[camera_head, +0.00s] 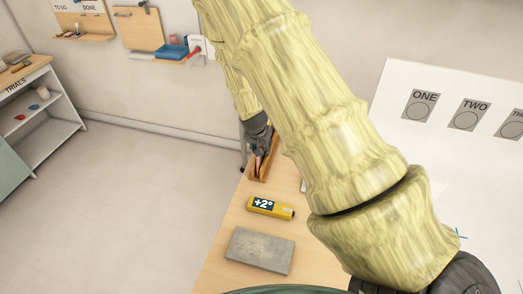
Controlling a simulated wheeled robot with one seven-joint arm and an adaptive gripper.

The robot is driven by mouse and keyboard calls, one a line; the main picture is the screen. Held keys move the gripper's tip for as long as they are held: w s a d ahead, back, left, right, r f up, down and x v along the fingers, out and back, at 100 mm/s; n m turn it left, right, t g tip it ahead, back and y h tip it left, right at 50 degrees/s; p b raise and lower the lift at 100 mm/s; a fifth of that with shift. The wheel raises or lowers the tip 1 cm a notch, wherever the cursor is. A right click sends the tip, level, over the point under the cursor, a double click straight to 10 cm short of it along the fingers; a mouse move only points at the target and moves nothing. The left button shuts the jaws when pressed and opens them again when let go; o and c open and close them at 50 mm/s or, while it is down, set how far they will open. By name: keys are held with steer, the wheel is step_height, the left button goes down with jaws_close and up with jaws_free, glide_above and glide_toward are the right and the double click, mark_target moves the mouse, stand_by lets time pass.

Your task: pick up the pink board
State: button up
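My gripper (261,148) is a small dark shape at the end of my yellow-green arm, low over the far left part of the wooden table. Just below its fingers is a brown wooden holder (263,171) with a raised side. A thin pinkish piece (257,163) shows in or against this holder, right by the fingertips. It may be the pink board, but it is too small to be sure. I cannot tell whether the fingers touch it or are closed on it. My arm hides the area to the right of the holder.
On the table (215,262) lie a yellow device marked +2° (270,208) and a grey slab (260,251). A shelf marked TRIALS (40,84) stands at left. A white panel (442,110) is at right. The floor at left is clear.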

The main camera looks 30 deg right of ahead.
steer(key=shift+f, duration=0.15)
steer(key=shift+c, duration=0.4)
jaws_close()
